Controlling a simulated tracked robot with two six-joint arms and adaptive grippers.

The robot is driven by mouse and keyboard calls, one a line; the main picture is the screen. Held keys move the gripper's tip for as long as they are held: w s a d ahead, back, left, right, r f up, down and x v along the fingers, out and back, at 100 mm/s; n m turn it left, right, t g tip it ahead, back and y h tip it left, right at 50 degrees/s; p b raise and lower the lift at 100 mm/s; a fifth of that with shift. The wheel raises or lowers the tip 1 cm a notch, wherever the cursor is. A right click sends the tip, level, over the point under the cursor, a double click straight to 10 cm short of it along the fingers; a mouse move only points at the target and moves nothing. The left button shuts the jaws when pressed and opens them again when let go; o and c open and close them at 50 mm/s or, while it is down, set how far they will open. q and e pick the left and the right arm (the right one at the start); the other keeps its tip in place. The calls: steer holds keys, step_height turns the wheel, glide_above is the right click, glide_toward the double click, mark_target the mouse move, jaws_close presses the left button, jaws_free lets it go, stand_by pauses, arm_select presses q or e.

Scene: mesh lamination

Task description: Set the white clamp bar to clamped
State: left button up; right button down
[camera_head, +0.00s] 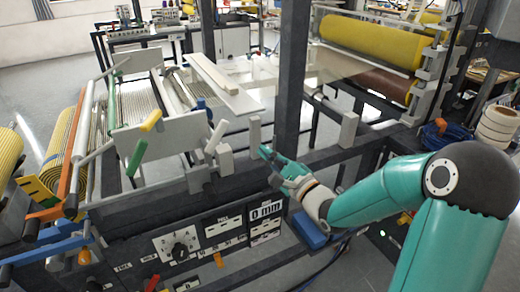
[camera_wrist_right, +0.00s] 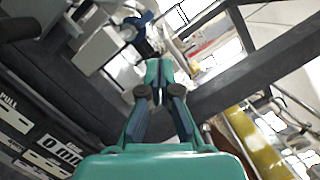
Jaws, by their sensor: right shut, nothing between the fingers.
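A long white bar (camera_head: 212,75) lies slanted above the machine's middle in the head view. A short whitish lever (camera_head: 217,136) stands tilted on a grey block at the front rail; I cannot tell for sure which of the two is the clamp bar. My right gripper (camera_head: 264,152) is shut and empty, to the right of the lever and apart from it, close to a grey upright block (camera_head: 254,130). In the right wrist view its closed fingers (camera_wrist_right: 159,70) point at the dark frame, with a pale block (camera_wrist_right: 98,48) to their left. My left gripper is not in view.
A dark post (camera_head: 291,80) rises just behind my right gripper. Green (camera_head: 136,157) and orange (camera_head: 151,121) handles are at the left. A panel with a 0 mm display (camera_head: 266,210) is below.

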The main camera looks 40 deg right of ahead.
steer(key=w+a+r+p, duration=0.3)
steer(key=w, duration=0.6)
steer(key=shift+r+p, duration=0.15)
steer(key=shift+p, duration=0.2)
